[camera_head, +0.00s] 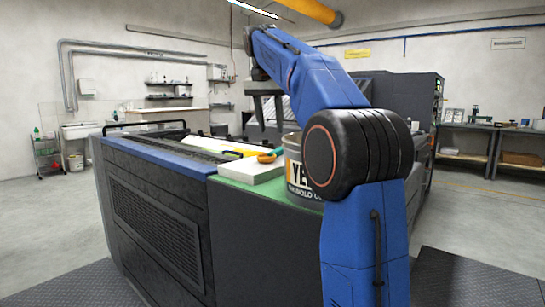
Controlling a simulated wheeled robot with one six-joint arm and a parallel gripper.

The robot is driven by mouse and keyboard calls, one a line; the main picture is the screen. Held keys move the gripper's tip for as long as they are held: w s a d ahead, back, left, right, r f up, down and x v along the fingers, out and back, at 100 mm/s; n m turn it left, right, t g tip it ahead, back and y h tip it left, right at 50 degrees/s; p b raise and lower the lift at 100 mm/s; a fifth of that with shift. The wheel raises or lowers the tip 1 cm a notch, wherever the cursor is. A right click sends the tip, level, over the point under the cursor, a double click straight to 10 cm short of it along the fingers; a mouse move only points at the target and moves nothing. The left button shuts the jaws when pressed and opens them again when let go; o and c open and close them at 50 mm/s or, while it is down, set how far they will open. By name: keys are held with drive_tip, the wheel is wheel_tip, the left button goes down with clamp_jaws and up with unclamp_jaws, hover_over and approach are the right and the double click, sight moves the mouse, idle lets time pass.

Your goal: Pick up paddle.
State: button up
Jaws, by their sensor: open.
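What looks like the paddle (270,156), a small orange and green piece, lies on a pale block (248,172) at the near corner of the machine top. A yellow-orange strip (236,152) shows just left of it; I cannot tell whether the two are one piece. My gripper (269,122) hangs downward above and behind the paddle, open, with its dark fingers apart and clear of it.
The dark press (160,220) with a blue edge and green top corner (230,190) fills the middle. A black rail (144,126) rises at its left. A workbench (480,131) stands at the right wall. The floor at left is clear.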

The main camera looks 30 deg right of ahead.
sight(274, 151)
drive_tip(key=shift+x, duration=4.4)
clamp_jaws()
